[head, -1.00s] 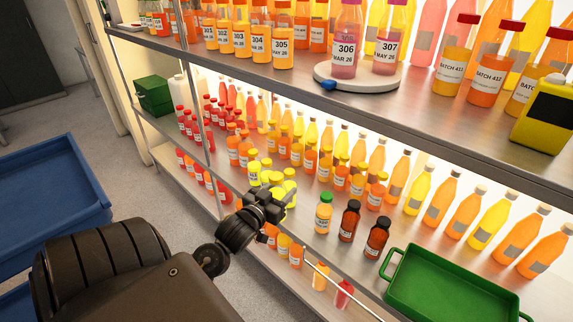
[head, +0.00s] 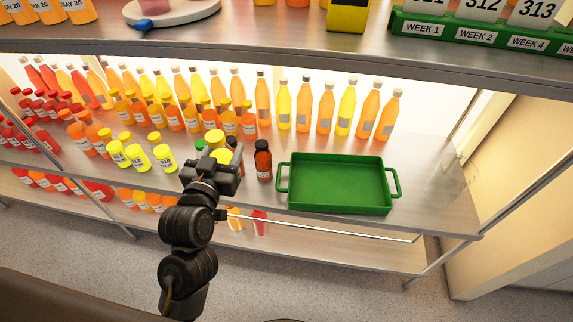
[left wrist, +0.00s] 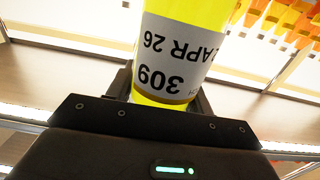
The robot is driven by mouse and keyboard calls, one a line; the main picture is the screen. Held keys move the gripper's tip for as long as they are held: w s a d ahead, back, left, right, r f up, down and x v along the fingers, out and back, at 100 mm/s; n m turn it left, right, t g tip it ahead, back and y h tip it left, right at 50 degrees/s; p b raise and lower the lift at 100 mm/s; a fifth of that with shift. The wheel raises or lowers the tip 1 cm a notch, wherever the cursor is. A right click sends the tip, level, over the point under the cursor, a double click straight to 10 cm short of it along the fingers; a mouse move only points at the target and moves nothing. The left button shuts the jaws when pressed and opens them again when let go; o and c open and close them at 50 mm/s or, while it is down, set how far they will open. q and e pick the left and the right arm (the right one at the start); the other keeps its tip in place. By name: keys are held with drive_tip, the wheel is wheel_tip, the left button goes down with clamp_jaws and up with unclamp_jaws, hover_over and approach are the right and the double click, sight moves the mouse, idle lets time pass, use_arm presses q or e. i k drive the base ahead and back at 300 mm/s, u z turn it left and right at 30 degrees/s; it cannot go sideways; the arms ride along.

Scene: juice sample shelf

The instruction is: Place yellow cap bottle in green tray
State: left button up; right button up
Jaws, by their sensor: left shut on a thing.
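My left gripper (head: 212,172) is shut on a yellow bottle, whose yellow cap (head: 213,138) shows just beyond the jaws. In the left wrist view the held yellow bottle (left wrist: 190,12) fills the top middle, with a white label reading 309 and APR 26, upside down in the picture. The gripper body hides part of it. The green tray (head: 340,184) is empty, with a handle at each end. It sits on the middle shelf, to the right of the gripper and apart from it. My right gripper is not in view.
A brown bottle (head: 263,160) stands just left of the tray, and another is partly hidden behind my gripper. Several yellow-capped bottles (head: 140,157) stand left of the gripper. Orange and yellow bottles (head: 326,108) line the shelf behind the tray. The upper shelf (head: 290,62) overhangs.

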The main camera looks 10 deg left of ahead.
sight(316, 192)
drive_tip(key=u, duration=2.45)
drive_tip(key=k, duration=1.5)
drive_tip(key=z, duration=2.4)
drive_tip(key=i, duration=0.5)
drive_tip(key=z, duration=0.05)
